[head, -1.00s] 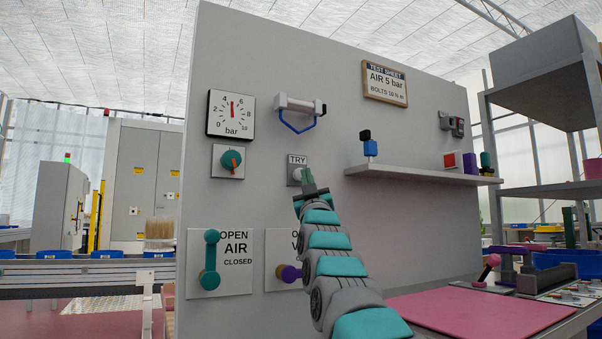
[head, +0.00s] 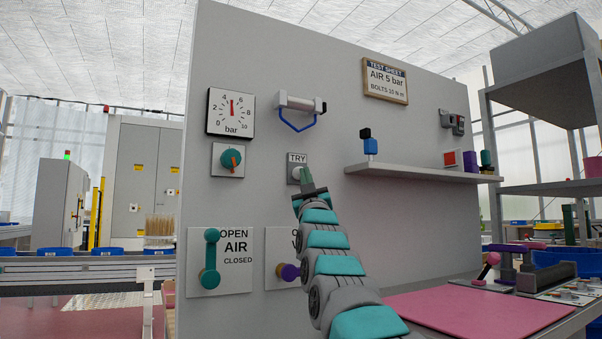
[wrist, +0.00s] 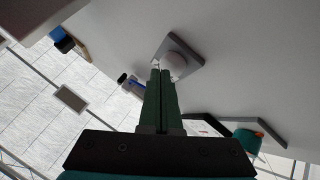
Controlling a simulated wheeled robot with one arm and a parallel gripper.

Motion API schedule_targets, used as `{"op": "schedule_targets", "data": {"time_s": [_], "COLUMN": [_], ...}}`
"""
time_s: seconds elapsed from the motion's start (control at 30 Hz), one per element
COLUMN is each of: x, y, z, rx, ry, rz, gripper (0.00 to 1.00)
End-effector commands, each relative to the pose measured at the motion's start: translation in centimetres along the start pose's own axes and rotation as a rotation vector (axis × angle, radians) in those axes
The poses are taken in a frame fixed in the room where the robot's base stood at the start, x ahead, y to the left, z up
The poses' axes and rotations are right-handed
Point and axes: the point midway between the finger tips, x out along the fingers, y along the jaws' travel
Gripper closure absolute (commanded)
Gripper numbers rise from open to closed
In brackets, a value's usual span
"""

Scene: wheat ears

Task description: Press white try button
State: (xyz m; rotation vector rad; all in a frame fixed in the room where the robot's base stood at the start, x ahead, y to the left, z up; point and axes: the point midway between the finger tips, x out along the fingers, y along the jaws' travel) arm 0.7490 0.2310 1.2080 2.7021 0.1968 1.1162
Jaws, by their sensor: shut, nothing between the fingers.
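The white try button (head: 297,174) sits on a grey plate under a "TRY" label on the grey wall panel, in the head view. In the wrist view the round white button (wrist: 174,66) and its grey plate (wrist: 189,50) are just beyond my fingertips. My gripper (head: 308,181) is shut and empty, with its green fingers pointing at the button and partly covering it in the head view. In the wrist view the closed fingertips (wrist: 160,73) overlap the button's edge. I cannot tell whether they touch it.
The AIR lever (head: 210,258) and a partly hidden second lever (head: 289,272) are below on the panel. A teal knob (head: 232,159) and a bar gauge (head: 231,113) are at left. A shelf (head: 420,173) with small blocks juts out at right. A pink mat (head: 480,310) lies on the bench.

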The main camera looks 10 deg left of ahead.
Motion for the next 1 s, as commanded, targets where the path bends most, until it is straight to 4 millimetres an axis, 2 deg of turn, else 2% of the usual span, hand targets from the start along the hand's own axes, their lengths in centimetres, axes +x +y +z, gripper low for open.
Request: {"op": "schedule_targets", "data": {"time_s": [0.77, 1.0], "x": [0.32, -0.35], "y": [-0.28, 0.06], "z": [0.31, 0.15], "rx": [0.0, -0.001], "ry": [-0.001, -0.001], "rz": [-0.001, 0.0], "gripper": [1.0, 1.0]}}
